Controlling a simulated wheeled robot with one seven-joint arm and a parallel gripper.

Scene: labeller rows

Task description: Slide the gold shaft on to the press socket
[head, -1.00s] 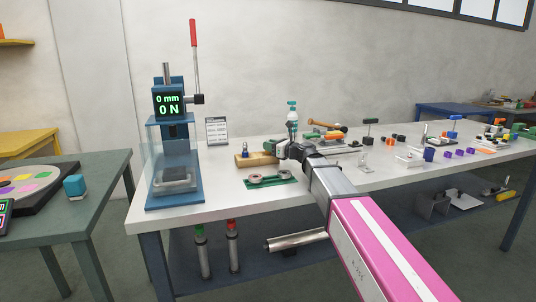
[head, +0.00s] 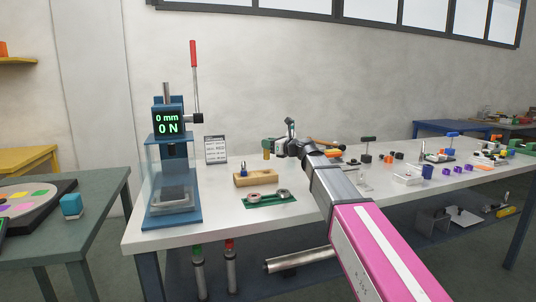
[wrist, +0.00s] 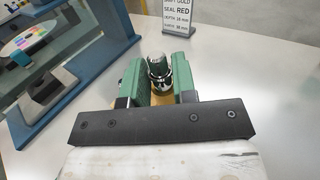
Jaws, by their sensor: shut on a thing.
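My gripper (head: 267,148) has green fingers and is shut on the gold shaft (head: 266,155), held above the white bench. In the wrist view, the gripper (wrist: 160,88) has a finger on each side of the shaft; a gold patch (wrist: 162,98) shows between them, with a shiny dark metal end above it. The blue press (head: 173,165) stands at the bench's left end, well left of the gripper; its display reads 0 mm and 0 N. A grey block (head: 174,197) sits on its bed behind a clear guard. I cannot tell which part is the socket.
A wooden block (head: 261,178) with a small blue-and-metal piece and a green tray (head: 258,202) with round parts lie between press and arm. A sign (head: 216,149) stands behind; it reads seal red. Small parts crowd the bench's right. Bench between press and wooden block is clear.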

